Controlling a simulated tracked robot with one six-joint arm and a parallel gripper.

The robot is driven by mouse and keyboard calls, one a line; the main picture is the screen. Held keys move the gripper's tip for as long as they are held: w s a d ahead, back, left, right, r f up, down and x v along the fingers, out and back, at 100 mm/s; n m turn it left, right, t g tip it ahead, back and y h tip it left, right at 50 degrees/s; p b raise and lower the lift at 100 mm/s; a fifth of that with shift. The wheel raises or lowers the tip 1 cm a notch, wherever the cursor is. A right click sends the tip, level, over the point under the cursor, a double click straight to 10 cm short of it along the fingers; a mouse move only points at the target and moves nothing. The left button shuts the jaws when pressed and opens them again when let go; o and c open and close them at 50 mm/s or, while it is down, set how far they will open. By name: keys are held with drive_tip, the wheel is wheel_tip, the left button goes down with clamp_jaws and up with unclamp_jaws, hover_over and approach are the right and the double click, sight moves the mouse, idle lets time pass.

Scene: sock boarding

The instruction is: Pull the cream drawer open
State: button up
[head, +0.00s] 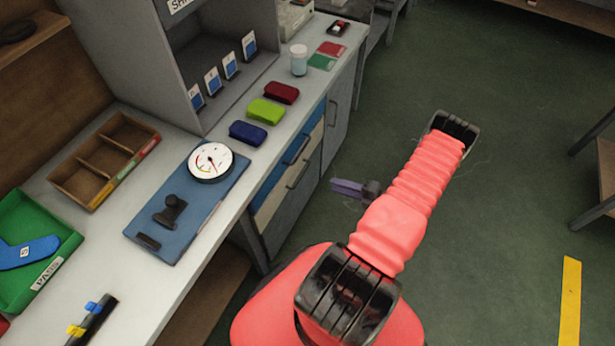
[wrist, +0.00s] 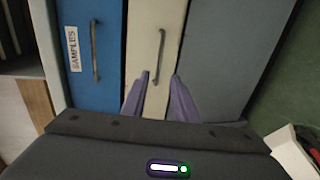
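The cream drawer (head: 273,203) is in the front of the bench cabinet, below a blue drawer, and looks shut. In the wrist view the cream drawer (wrist: 146,35) runs upright between blue and grey fronts. Its dark bar handle (wrist: 161,52) is ahead of my gripper (wrist: 160,76). The purple fingers are open and apart, with the handle's near end showing between their tips. In the head view my gripper (head: 335,184) is to the right of the drawer front, with floor showing between them. I see no contact with the handle.
The blue drawer (wrist: 90,60) has a SAMPLES label and its own handle. A grey front (wrist: 210,50) adjoins the cream one. The bench top (head: 215,225) holds a dial gauge (head: 210,161) and coloured blocks. Open green floor (head: 480,200) lies to the right.

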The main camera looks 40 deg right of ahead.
drive_tip(key=x, duration=1.3)
drive_tip(key=shift+w, duration=0.4)
drive_tip(key=shift+c, duration=0.3)
clamp_jaws()
drive_tip(key=shift+a+f, duration=0.1)
drive_tip(key=shift+f, duration=0.05)
idle(0.5)
